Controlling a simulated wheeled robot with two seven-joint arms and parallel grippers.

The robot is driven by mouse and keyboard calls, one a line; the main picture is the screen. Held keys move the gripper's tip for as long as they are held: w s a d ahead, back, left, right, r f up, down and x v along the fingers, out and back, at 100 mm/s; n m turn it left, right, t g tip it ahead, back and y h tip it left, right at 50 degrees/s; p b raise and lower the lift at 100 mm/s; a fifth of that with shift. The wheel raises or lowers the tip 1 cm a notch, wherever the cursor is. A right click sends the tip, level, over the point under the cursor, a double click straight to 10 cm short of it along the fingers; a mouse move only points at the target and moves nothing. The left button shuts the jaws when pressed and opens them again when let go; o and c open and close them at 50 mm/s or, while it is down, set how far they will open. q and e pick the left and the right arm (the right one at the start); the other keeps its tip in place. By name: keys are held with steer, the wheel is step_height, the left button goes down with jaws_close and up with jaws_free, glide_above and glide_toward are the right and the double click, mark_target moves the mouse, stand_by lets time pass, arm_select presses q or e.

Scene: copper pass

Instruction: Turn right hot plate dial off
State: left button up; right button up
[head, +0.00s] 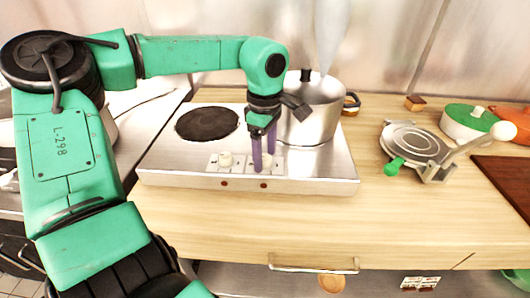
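The hot plate unit (330,180) is a silver box on the wooden counter, with a dark round left plate (207,123) and a pot standing on its right side. The left dial (225,160) is a pale knob on a white plate at the front. The right dial's white plate (278,169) is beside it. My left gripper (264,163) points down at the right dial, its purple fingers slightly apart around the knob's place. The fingers mostly hide this knob, so its angle and any contact are unclear. My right gripper is out of view.
The steel pot (315,115) stands close behind and right of my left gripper. A waffle-iron-like press (413,143) with a green handle, a green-lidded pot (468,122) and a brown board (508,180) are farther right. The counter front (230,215) is clear.

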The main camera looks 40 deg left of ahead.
mark_target(265, 157)
arm_select(q)
step_height(265, 157, up, 14)
steer(key=shift+r, duration=0.25)
stand_by(0.6)
